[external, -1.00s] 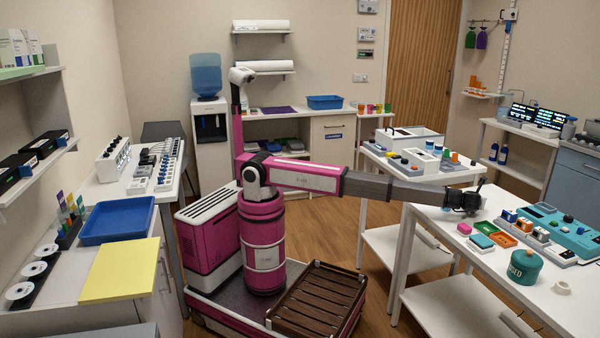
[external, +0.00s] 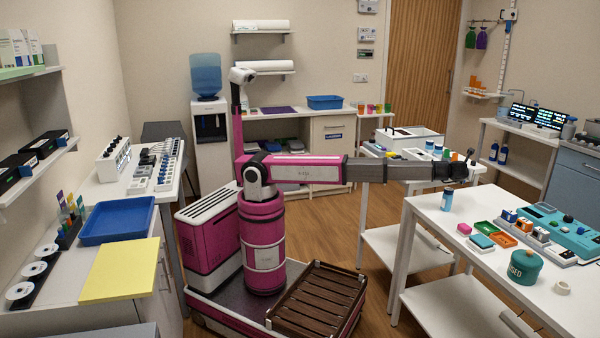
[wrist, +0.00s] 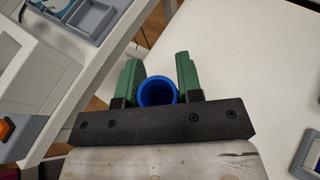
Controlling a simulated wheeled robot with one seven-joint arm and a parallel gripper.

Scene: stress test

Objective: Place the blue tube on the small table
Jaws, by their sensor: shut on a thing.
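My gripper (wrist: 155,85) has green fingers on both sides of the blue tube (wrist: 157,91) in the wrist view and is shut on it. The tube shows end-on, as a round open rim; its lower part is hidden. In the external view my gripper (external: 467,166) is level, above the far left edge of the white right-hand table (external: 462,281). The tube cannot be made out there. Another white table (external: 379,154) stands behind, near the arm's end. Which of them is the small table, I cannot tell.
A teal pot (external: 524,267), coloured trays (external: 502,239) and a teal device (external: 562,230) also stand there. The table's near left part is clear.

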